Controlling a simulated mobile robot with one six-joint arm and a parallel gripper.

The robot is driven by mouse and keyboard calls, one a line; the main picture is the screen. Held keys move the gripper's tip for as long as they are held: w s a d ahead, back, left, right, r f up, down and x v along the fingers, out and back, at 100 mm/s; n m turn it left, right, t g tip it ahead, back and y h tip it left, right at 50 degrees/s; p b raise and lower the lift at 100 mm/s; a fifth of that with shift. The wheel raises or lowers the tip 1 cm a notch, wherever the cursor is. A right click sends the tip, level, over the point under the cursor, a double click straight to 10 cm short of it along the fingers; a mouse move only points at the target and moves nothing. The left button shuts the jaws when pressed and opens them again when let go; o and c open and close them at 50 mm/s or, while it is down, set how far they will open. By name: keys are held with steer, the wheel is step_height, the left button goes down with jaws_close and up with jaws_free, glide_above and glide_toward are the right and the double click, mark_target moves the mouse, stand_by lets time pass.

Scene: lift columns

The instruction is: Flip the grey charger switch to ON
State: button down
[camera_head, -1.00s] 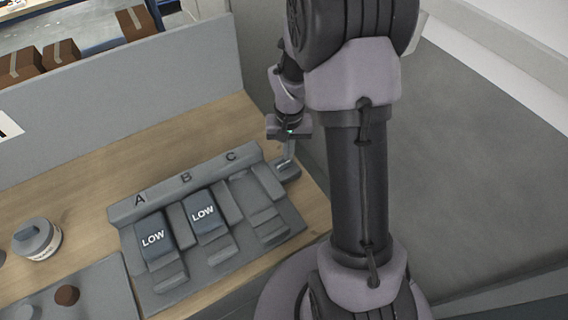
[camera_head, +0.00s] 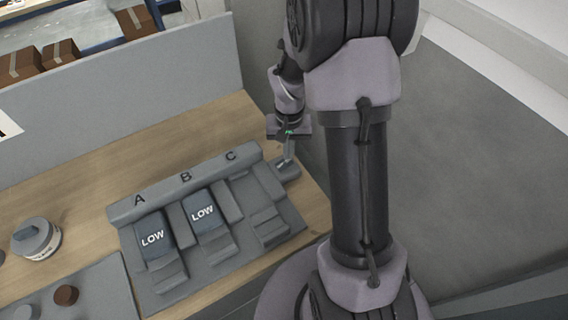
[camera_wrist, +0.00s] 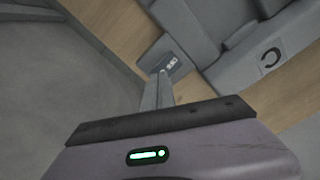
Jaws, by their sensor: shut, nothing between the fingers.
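The grey charger switch (camera_head: 285,170) is a small box on the wooden bench, just right of the charger's C end. In the wrist view the switch (camera_wrist: 164,58) shows as a dark grey block with a small pale marking that I cannot read clearly. My gripper (camera_head: 289,157) is shut and empty, pointing down at the switch. In the wrist view the closed fingertips (camera_wrist: 162,76) overlap the near edge of the switch. I cannot tell whether they touch it. The fingers hide part of the switch, so its lever position is unclear.
The grey charger (camera_head: 150,208) has bays A, B and C. Batteries marked LOW (camera_head: 153,240) sit in A and B, and C looks empty. A round tub (camera_head: 37,240) stands at the left. A grey partition (camera_head: 120,95) runs behind the bench.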

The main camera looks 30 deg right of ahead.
steer(key=shift+f+b, duration=0.6)
steer(key=shift+f, duration=0.2)
steer(key=shift+r, duration=0.1)
step_height(320, 180, up, 7)
steer(key=p, duration=0.5)
steer(key=shift+p, duration=0.3)
steer(key=s+a+r+t+b, duration=0.2)
steer(key=s+a+r+b, duration=0.15)
steer(key=a+r, duration=0.35)
steer(key=s+a+r+t+y+b, duration=0.1)
steer(key=s+a+r+t+b, duration=0.1)
steer(key=s, duration=0.5)
steer(key=s+a+r+n+t+y+b, duration=0.1)
steer(key=s+a+r+b, duration=0.2)
steer(key=s+a, duration=0.3)
steer(key=shift+s+a+r+t, duration=0.4)
steer(key=shift+a+r, duration=0.2)
steer(key=shift+r, duration=0.3)
